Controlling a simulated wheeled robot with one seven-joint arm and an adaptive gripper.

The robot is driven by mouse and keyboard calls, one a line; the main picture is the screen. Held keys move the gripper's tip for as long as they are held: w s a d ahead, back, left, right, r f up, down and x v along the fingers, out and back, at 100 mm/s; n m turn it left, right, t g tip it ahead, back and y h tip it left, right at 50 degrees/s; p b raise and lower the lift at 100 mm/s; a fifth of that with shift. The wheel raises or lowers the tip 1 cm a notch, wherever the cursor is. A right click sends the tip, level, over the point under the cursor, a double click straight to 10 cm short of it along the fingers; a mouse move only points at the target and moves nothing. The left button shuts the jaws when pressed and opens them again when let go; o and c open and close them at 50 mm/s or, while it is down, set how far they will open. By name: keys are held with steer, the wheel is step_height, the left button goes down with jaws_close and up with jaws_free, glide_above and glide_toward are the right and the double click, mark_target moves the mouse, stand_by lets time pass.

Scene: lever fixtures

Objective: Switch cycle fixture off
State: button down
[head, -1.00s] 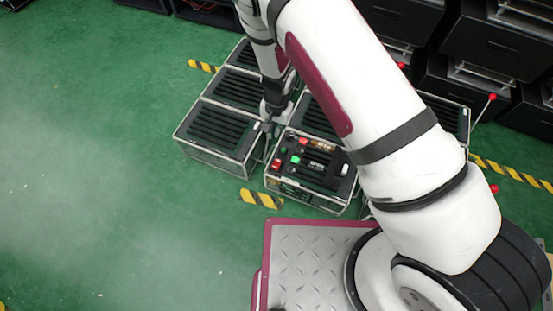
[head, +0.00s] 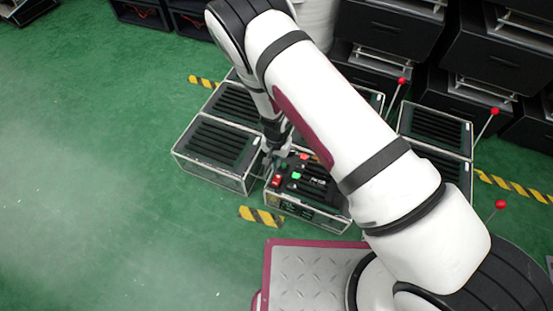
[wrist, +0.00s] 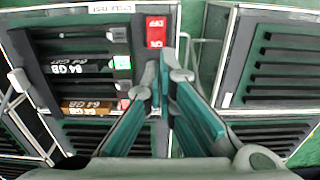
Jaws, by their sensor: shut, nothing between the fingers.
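The cycle fixture (head: 300,212) is a clear-sided box with a dark top carrying red and green controls, in the middle of the head view. Its red block (head: 277,181) is at the near left corner; in the wrist view this red block with white lettering (wrist: 156,32) lies just beyond the fingertips. My gripper (wrist: 164,72) is shut and empty, pointing at the gap along the fixture's edge beside the red block. Whether it touches the block I cannot tell. In the head view my gripper (head: 268,163) is partly hidden beside the fixture's left side.
A similar slatted box (head: 215,150) stands close on the left, leaving a narrow gap. More slatted boxes (head: 436,125) and red-knobbed levers (head: 493,112) are at the right. Modules marked 64 GB (wrist: 80,68) sit on the fixture. Green floor at the left is clear.

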mark_target(277, 177)
step_height(277, 177, down, 9)
steer(key=b, duration=0.3)
steer(key=shift+f, duration=0.15)
